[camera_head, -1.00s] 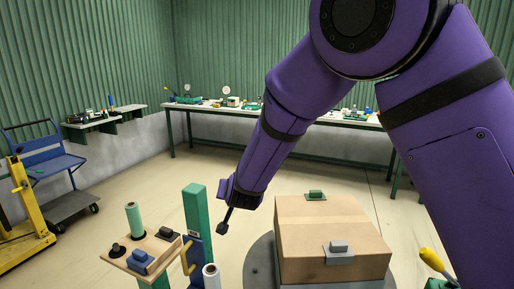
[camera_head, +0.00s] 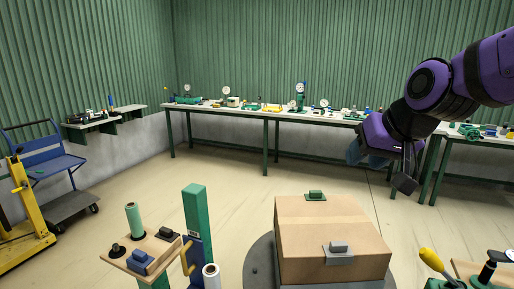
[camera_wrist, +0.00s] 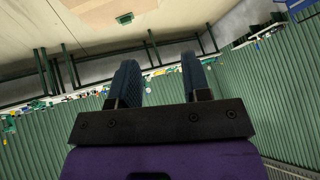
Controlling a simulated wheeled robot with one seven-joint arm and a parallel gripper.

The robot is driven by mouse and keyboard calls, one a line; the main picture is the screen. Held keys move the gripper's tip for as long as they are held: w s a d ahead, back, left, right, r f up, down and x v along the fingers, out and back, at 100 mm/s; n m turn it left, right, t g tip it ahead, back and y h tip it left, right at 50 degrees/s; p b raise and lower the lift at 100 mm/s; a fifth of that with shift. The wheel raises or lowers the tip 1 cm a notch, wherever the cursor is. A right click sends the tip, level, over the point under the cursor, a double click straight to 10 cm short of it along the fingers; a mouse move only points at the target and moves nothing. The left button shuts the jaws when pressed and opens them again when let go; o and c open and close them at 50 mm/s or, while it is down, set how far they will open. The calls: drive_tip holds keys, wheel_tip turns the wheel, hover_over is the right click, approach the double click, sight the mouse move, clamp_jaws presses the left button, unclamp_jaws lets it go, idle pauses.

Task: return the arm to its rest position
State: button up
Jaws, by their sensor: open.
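My purple arm reaches in from the right edge of the head view. My gripper (camera_head: 378,152) hangs in the air at the right, in front of the long workbench and beyond the cardboard box. In the wrist view my gripper (camera_wrist: 158,85) shows two dark blue fingers standing apart with nothing between them. The gripper is open and empty. The wrist camera sees the room upside down, with the green wall at the bottom.
A cardboard box (camera_head: 315,240) stands on a round grey base in front. A small wooden stand (camera_head: 140,258) and a green post (camera_head: 197,220) are left of it. A long workbench (camera_head: 240,111) lines the back wall. A yellow-handled tool (camera_head: 437,265) is at lower right. Open floor lies between.

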drive_tip(key=s+d+g+h, duration=0.1)
drive_tip(key=s+d, duration=0.3)
drive_tip(key=s, duration=0.4)
drive_tip(key=s+d+h, duration=0.2)
drive_tip(key=s+d, duration=0.3)
drive_tip(key=s, duration=0.4)
drive_tip(key=shift+d+f+g, duration=0.2)
drive_tip(key=shift+d+g, duration=0.05)
drive_tip(key=shift+g, duration=0.15)
idle(0.6)
